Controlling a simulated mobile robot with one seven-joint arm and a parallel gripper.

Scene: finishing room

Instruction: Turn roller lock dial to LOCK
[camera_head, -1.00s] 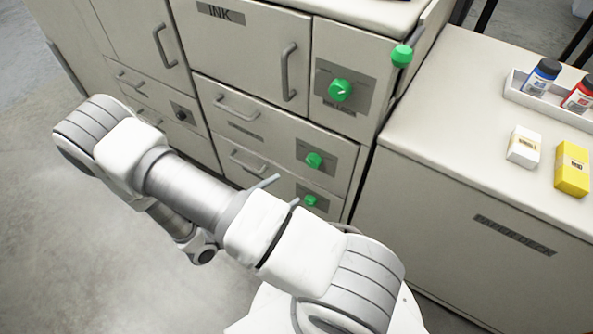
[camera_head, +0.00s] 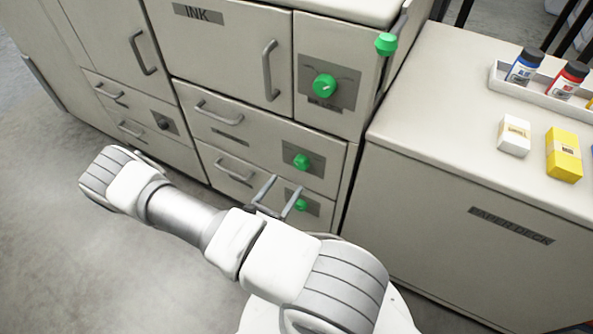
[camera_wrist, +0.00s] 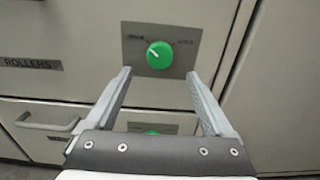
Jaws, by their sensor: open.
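The roller lock dial (camera_head: 302,161) is a green round knob on a grey plate on the middle drawer of the cabinet. My gripper (camera_head: 287,183) is open and empty, below the dial in the head view. In the wrist view its fingertips (camera_wrist: 158,73) appear on either side of the dial, apparently short of it.
A lower green dial (camera_head: 301,204) is partly behind my fingers. A larger green dial (camera_head: 324,86) and a green knob (camera_head: 386,43) are above. Drawer handles (camera_head: 234,170) protrude at left. The paper deck (camera_head: 440,150) with bottles and boxes stands right.

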